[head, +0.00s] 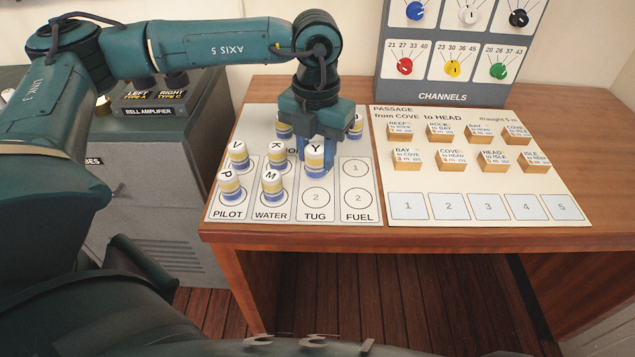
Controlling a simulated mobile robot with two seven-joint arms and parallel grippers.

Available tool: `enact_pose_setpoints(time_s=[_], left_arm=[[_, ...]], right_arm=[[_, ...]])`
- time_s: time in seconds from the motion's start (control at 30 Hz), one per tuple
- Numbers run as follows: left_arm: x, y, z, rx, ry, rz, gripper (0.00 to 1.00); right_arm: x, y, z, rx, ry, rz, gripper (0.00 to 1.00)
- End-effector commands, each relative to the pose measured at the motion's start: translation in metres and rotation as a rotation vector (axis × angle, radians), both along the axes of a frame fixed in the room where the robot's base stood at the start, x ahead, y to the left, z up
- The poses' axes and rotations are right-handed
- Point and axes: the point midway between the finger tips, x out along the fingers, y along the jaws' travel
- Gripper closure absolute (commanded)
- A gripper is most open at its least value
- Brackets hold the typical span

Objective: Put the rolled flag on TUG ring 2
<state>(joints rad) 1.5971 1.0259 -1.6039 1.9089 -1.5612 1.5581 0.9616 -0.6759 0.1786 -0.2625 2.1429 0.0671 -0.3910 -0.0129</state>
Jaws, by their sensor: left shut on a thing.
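My left gripper (315,143) comes down from above and is shut on a rolled flag (314,160) with a white top marked Y and yellow and blue bands. The flag is upright in the TUG column and hides TUG ring 1. I cannot tell whether its base touches the board. TUG ring 2 (316,197) lies just in front of it, bare, with its number showing. The TUG column is on a white board (337,216) on the wooden desk. My right gripper is not in view.
Flags V (238,157) and P (230,186) stand in the PILOT column, K (277,157) and M (271,185) in WATER. More flags stand behind, partly hidden by my gripper. Both FUEL rings (357,197) are bare. A passage board (480,180) with small wooden blocks lies to the right.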

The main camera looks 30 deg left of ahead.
Motion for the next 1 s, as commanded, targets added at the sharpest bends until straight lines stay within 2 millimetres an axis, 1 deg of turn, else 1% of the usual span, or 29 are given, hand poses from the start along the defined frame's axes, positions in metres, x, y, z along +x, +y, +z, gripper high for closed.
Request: enact_pose_setpoints(time_s=[0.03, 0.1, 0.23, 0.4, 0.47, 0.53, 0.73, 0.87, 0.9, 1.0], left_arm=[[0.000, 0.000, -0.009, 0.002, 0.002, 0.000, 0.89], [0.000, 0.000, -0.018, 0.001, 0.001, 0.000, 0.89], [0.000, 0.000, -0.029, 0.001, 0.000, 0.001, 0.89], [0.000, 0.001, -0.054, 0.001, 0.001, 0.002, 0.89], [0.000, 0.001, -0.059, 0.001, 0.001, 0.002, 0.89], [0.000, 0.001, -0.063, 0.000, -0.001, 0.001, 0.89], [0.000, 0.000, -0.063, 0.000, -0.002, 0.001, 0.89], [0.000, 0.001, -0.068, 0.000, -0.001, 0.001, 0.89], [0.000, 0.001, -0.068, 0.000, -0.001, 0.001, 0.66], [0.000, 0.001, -0.066, 0.000, -0.001, 0.001, 0.58]], right_arm=[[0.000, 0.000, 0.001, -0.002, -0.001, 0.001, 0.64], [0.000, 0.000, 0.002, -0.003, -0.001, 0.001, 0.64], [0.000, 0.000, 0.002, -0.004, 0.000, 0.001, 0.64], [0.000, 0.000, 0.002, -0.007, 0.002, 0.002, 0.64], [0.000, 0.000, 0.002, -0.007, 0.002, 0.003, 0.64], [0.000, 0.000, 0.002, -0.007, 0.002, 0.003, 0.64], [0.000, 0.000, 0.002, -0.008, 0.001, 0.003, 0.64], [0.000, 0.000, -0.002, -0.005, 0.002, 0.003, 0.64], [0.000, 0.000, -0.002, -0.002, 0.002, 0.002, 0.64], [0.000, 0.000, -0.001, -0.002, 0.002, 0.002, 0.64]])
